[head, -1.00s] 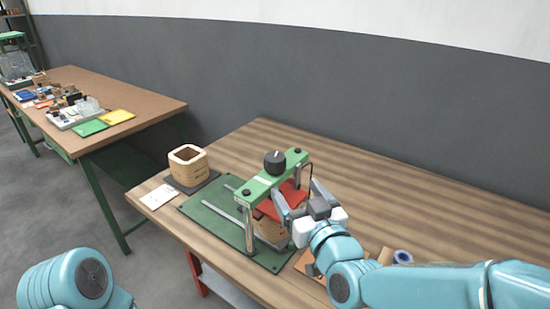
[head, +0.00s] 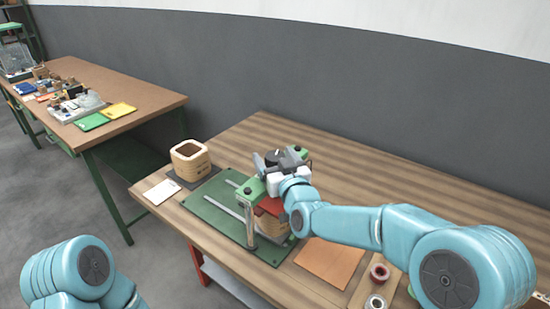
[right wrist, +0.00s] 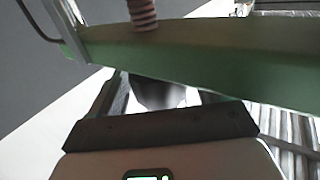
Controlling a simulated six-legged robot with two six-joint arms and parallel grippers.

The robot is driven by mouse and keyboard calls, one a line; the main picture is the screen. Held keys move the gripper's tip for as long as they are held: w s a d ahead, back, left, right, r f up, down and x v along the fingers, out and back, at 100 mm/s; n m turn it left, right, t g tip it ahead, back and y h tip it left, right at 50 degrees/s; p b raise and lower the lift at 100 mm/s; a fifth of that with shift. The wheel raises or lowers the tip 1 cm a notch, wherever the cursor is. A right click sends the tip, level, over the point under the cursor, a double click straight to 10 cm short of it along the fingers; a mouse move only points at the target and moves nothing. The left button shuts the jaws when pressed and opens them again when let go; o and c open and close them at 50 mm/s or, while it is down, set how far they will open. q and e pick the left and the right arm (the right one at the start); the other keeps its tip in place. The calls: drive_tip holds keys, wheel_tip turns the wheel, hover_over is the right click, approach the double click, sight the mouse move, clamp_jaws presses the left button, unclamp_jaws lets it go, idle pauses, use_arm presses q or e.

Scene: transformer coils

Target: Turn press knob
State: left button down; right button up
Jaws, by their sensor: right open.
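The press has a green top beam (head: 251,189) on posts over a green base plate (head: 215,212). Its dark round knob (head: 273,155) sits on top of the beam, partly covered by my right gripper. My right gripper (head: 276,160) is open at the knob, its fingers at either side; I cannot tell whether they touch it. In the right wrist view the green beam (right wrist: 210,62) crosses in front, with a threaded screw (right wrist: 142,14) beyond it and a dark shape, likely the knob (right wrist: 155,95), between the fingers. A wooden coil (head: 274,227) stands under the red press plate (head: 270,206). My left gripper is out of view.
A wooden square coil form (head: 190,160) stands on a dark pad left of the press, beside a white card (head: 161,191). An orange-brown sheet (head: 330,261) and small spools (head: 379,273) lie to the right. A second table (head: 140,98) stands at the far left.

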drive_tip(key=c, duration=1)
drive_tip(key=shift+o, duration=0.2)
drive_tip(key=shift+a+m+h+b, duration=0.1)
drive_tip(key=shift+m+h+b, duration=0.3)
drive_tip(key=shift+h+b, duration=0.2)
drive_tip(key=shift+m+t+h, duration=0.4)
drive_tip(key=shift+m+h, duration=0.3)
drive_tip(key=shift+h, duration=0.4)
drive_tip(key=o, duration=1)
drive_tip(key=shift+r, duration=0.1)
drive_tip(key=shift+c, duration=0.2)
drive_tip(key=shift+s, duration=0.25)
drive_tip(key=s+d+b, duration=0.3)
drive_tip(key=s, duration=1.2)
drive_tip(key=shift+s, duration=0.35)
